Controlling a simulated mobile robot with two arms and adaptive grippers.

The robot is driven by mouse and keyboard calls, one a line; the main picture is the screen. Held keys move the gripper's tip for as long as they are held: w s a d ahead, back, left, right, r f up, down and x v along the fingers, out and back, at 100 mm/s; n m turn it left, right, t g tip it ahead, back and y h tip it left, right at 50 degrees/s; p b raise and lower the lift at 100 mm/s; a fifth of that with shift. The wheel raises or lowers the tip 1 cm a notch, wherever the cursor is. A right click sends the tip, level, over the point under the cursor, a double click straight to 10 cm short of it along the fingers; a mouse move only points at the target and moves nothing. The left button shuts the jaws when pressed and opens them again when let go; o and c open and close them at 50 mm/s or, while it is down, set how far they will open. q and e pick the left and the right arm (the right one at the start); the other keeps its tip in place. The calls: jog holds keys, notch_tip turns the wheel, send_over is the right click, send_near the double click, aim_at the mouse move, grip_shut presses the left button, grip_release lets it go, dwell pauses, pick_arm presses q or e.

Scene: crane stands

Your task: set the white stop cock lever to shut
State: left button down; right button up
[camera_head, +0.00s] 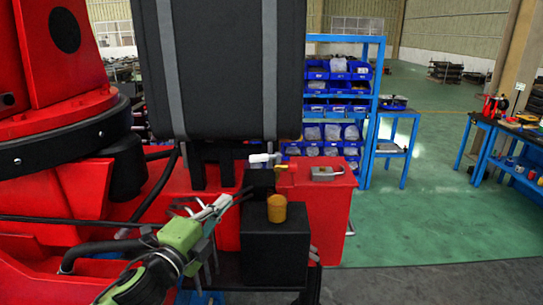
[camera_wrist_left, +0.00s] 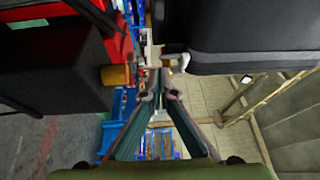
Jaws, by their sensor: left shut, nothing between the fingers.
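The white stop cock lever (camera_head: 264,157) lies roughly level above a small black block (camera_head: 258,181), with a small yellowish part beside its right end. A small white piece, likely the lever (camera_wrist_left: 184,62), shows in the left wrist view just right of my fingertips, against the dark tank. My left gripper (camera_head: 246,192) is shut and empty. In the head view its tips appear below and slightly left of the lever, by the black block; they look apart from the lever. In the left wrist view the fingers of my left gripper (camera_wrist_left: 159,76) converge to a point. My right gripper is not in view.
A yellow-orange cylinder (camera_head: 277,209) stands on a black box (camera_head: 275,245) close to my fingertips. A large black strapped tank (camera_head: 222,70) hangs above. A red box (camera_head: 325,205) is to the right. Blue shelving (camera_head: 335,95) stands behind; green floor right is open.

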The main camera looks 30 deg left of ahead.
pick_arm(q)
jog(key=s+d+r+m+t+h, duration=0.1)
jog(key=s+d+r+m+h, duration=0.15)
jog(key=d, duration=0.35)
jog(key=b, duration=0.4)
send_near(263, 160)
jog(key=w+d, duration=0.3)
jog(key=shift+w+a+r+m+p, duration=0.25)
jog(key=shift+w+a+p, duration=0.1)
jog(key=shift+w+a, duration=0.15)
jog(key=shift+w+a+r+m+p, duration=0.2)
jog(key=shift+w+a+p, duration=0.15)
jog(key=shift+w, duration=0.25)
jog(key=shift+w+a, duration=0.4)
jog(key=shift+a, duration=0.05)
